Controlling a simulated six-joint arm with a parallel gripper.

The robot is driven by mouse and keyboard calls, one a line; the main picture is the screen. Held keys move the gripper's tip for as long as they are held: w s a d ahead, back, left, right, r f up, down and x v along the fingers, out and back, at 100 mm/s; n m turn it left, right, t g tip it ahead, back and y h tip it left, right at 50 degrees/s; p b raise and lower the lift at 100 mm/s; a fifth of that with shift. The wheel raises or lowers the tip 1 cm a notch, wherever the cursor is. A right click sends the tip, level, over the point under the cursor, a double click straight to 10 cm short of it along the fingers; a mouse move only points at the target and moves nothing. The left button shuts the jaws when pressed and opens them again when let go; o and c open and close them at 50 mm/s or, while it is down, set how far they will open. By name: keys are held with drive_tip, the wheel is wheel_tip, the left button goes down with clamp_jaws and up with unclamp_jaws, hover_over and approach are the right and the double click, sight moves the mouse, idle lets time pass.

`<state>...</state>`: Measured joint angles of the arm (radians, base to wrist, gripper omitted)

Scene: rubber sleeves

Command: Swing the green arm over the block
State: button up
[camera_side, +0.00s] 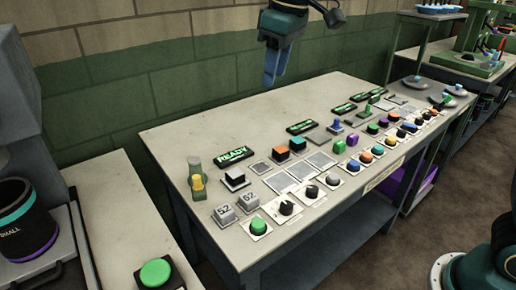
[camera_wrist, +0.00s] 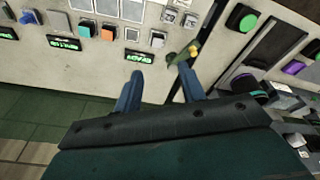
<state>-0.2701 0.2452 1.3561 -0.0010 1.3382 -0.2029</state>
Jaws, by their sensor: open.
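The green arm (camera_side: 194,166) is a narrow green piece at the left end of the grey table, beside a yellow upright post (camera_side: 198,184). I cannot tell whether this or another block is the one named. My gripper (camera_side: 275,68) is high above the table's back edge, empty, its blue fingers apart in the wrist view (camera_wrist: 159,74).
A green READY sign (camera_side: 235,155) lies behind the white block. A separate left table holds a green button (camera_side: 155,272). The table's back left is clear.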

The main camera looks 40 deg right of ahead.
drive_tip(key=w+a+f+n+g, duration=0.1)
drive_tip(key=w+a+f+n, duration=0.1)
drive_tip(key=w+a+f, duration=0.4)
drive_tip(key=n+g, duration=0.1)
drive_tip(key=n, duration=0.1)
hover_over(196, 177)
wheel_tip(196, 177, down, 7)
drive_tip(key=shift+h, duration=0.3)
drive_tip(key=shift+w+f, duration=0.15)
drive_tip(key=shift+f, duration=6.7)
clamp_jaws()
